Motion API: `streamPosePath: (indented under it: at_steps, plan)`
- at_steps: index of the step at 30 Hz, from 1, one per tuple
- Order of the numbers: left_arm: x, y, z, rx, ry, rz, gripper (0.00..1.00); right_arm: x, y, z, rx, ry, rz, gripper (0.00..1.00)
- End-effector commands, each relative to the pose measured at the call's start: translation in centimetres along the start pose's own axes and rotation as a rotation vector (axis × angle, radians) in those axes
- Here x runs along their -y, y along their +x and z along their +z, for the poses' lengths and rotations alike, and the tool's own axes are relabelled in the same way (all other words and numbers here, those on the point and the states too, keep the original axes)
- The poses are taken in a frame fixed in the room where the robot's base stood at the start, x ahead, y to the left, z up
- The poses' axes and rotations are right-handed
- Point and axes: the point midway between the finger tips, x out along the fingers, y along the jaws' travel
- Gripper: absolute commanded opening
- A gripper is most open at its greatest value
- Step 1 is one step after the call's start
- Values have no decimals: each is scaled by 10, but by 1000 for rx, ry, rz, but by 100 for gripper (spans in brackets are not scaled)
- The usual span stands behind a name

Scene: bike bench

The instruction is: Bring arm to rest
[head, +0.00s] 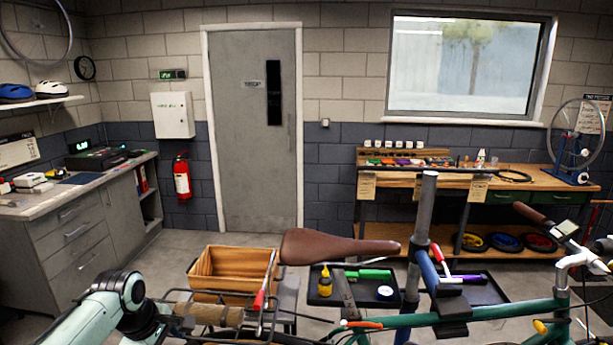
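My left arm (112,298), pale with black joints, comes in at the lower left beside the bike's rear rack (190,294). Its forearm drops toward the bottom edge, and I cannot see its gripper fingers. My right arm and gripper are not in view. The teal bike (500,312) is held by a grey stand post (424,215) with a blue-and-black clamp (440,290). Its brown saddle (335,248) is in the middle. A brown roll (212,314) lies on the rack.
A wooden crate (222,287) stands behind the rack, with a red-handled tool (260,299) in front. A dark tray (330,297) holds a yellow bottle (325,283) and green tool. A workbench (525,178) and grey cabinet (80,225) line the room. Open floor lies before the door (253,130).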

Motion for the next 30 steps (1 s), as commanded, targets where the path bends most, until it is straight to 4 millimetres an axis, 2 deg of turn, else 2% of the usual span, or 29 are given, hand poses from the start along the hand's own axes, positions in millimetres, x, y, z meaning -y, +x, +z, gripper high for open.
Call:
streamPosePath:
  at_steps: [1, 5, 6, 8, 9, 12, 14, 15, 17, 18, 21, 25, 27, 30]
  plan:
    - [1, 33, 6, 22, 53, -20, 89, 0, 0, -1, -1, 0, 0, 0]
    - [11, 114, 26, 85, 206, -38, 89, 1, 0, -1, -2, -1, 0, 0]
    - [18, 140, 34, 107, 255, -43, 89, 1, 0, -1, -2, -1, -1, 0]
    - [33, 180, 48, 143, 327, -48, 89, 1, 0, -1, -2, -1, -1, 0]
    - [45, 206, 57, 168, 374, -49, 89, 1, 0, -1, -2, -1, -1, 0]
    - [83, 267, 83, 227, 484, -49, 89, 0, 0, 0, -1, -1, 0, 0]
    - [110, 298, 100, 262, 545, -47, 89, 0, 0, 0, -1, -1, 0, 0]
    - [130, 316, 111, 282, 584, -45, 89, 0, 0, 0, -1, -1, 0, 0]
    - [163, 340, 129, 314, 640, -44, 89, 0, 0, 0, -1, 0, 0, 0]
    - [186, 354, 141, 333, 678, -42, 89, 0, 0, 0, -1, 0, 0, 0]
    - [248, 378, 171, 373, 768, -42, 89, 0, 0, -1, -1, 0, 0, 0]
    - [314, 388, 200, 405, 868, -46, 89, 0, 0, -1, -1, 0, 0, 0]
    - [339, 387, 210, 413, 909, -48, 89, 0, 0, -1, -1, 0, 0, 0]
    - [361, 384, 218, 419, 949, -51, 89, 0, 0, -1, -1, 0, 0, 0]
